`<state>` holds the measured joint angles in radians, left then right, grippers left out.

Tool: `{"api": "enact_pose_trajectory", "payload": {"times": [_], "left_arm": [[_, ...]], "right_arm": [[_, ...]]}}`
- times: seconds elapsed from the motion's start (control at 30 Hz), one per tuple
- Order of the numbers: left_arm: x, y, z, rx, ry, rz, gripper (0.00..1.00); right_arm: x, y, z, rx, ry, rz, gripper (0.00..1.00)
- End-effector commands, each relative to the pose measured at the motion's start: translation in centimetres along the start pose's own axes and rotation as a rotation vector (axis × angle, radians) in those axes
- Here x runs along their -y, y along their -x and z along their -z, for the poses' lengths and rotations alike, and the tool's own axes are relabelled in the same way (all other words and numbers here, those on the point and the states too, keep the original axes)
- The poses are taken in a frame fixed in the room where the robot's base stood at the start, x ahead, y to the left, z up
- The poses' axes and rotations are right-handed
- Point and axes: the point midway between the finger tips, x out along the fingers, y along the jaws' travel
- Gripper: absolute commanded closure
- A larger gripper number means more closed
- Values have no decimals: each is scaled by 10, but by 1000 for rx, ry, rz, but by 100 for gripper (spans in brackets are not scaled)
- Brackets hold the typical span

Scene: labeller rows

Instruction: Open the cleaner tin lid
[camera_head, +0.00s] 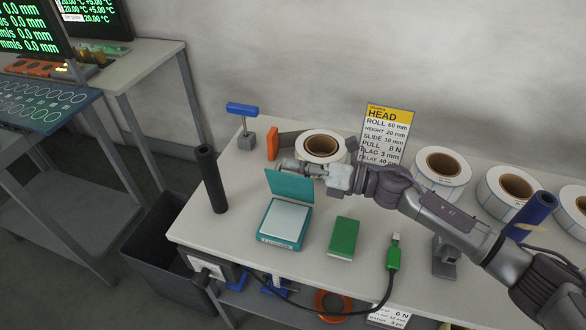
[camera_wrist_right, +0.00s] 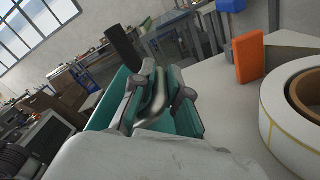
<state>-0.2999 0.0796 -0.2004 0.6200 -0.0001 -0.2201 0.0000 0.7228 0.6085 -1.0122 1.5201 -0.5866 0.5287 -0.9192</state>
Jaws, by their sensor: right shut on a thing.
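The cleaner tin (camera_head: 279,243) is a small teal box on the bench, with a pale inside or pad showing. Its teal lid (camera_head: 288,186) stands up steeply at the back of the tin, tilted open. My right gripper (camera_head: 296,169) is at the lid's upper edge and is shut on it. In the right wrist view the fingers (camera_wrist_right: 154,92) close over the teal lid (camera_wrist_right: 106,101), and the tin body is mostly hidden. My left gripper is not in view.
A black cylinder (camera_head: 211,180) stands left of the tin, and a green box (camera_head: 342,238) lies to its right. A label roll (camera_head: 320,147) and orange block (camera_head: 272,143) are behind the gripper. More rolls (camera_head: 441,166) stand right. A green-plugged cable (camera_head: 393,256) crosses the front.

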Motion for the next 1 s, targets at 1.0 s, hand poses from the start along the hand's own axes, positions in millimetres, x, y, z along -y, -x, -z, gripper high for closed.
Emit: {"api": "enact_pose_trajectory", "payload": {"times": [1.0], "left_arm": [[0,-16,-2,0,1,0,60]], "right_arm": [[23,-1,-6,-3,-99,4,78]]}}
